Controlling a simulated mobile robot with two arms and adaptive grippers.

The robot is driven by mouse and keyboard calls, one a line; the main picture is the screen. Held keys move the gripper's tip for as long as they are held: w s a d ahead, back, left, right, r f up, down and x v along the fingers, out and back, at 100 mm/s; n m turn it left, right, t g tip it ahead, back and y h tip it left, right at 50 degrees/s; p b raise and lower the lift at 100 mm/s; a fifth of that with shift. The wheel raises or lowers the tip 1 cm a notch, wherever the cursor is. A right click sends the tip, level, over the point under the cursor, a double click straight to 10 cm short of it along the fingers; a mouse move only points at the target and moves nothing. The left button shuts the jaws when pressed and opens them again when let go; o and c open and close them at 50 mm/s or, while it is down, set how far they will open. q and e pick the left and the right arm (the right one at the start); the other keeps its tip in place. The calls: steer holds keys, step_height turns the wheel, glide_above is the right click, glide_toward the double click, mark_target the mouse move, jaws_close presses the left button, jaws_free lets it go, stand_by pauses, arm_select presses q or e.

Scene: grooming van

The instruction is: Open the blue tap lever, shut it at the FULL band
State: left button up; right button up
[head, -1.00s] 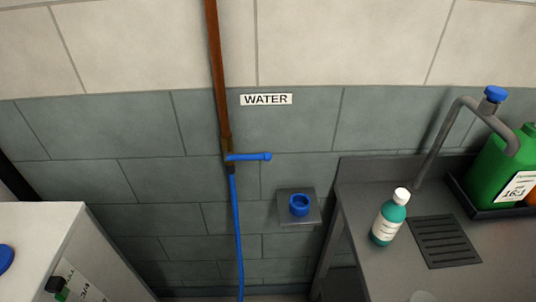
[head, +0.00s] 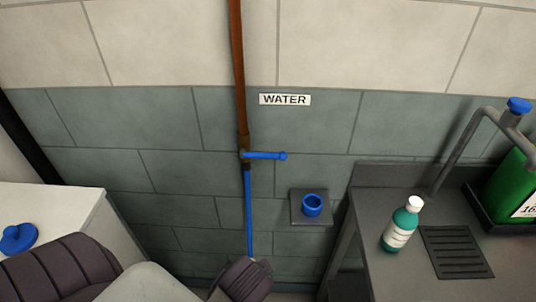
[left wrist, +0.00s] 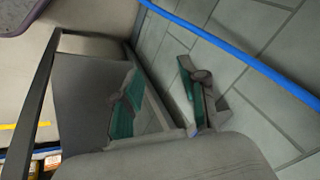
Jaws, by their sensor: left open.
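The blue tap lever (head: 267,155) sticks out level to the right from the foot of a brown vertical pipe (head: 238,65), below the WATER sign (head: 285,99). A blue hose (head: 249,215) hangs from the tap; a blue hose also crosses the left wrist view (left wrist: 235,52). My left arm reaches in along the bottom of the head view, its end below the tap. My left gripper (left wrist: 160,103) shows in the left wrist view, its teal-padded fingers apart with nothing between them. No FULL band is visible. My right gripper is not in view.
A white cabinet or tank (head: 55,202) with a blue cap (head: 18,239) stands at left, partly behind my arm. A blue ring sits on a wall plate (head: 311,222). At right, a grey counter (head: 385,177) bears a teal bottle (head: 402,225) and a green container (head: 510,190).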

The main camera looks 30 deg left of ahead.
arm_select(q)
steer(key=w+a+r+m+t+y, duration=0.1)
steer(key=w+r+m+t+y, duration=0.15)
steer(key=w+r+y, duration=0.45)
steer(key=m+t+y, duration=0.2)
steer(key=y, duration=0.2)
glide_toward(269, 157)
steer(key=shift+h, duration=0.3)
steer(key=p+x, duration=0.3)
steer(key=x, duration=0.8)
steer(key=shift+r, duration=0.15)
steer(key=shift+s, duration=0.1)
jaws_close()
